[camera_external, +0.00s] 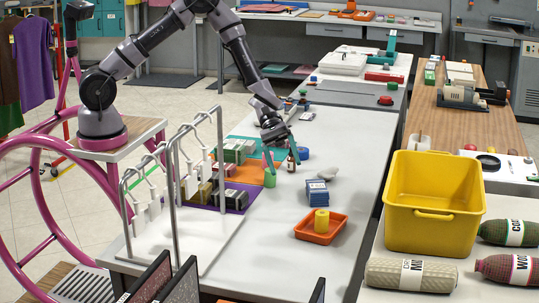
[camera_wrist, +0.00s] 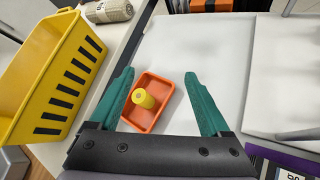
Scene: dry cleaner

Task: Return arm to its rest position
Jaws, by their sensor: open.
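My gripper (camera_external: 281,160) hangs from my extended arm over the white table (camera_external: 265,262), pointing down. Its two teal fingers are apart with nothing between them. In the wrist view my gripper (camera_wrist: 160,74) is also open and empty. An orange tray (camera_external: 304,234) with a yellow cylinder (camera_external: 321,222) standing in it lies nearer the external camera. The tray (camera_wrist: 137,118) and the cylinder (camera_wrist: 143,98) show below and beyond the open fingers, apart from them.
A white rack with hooks (camera_external: 170,170) stands on the table, left of my gripper. A yellow bin (camera_external: 428,195) stands right, across a gap. The table's front middle is clear.

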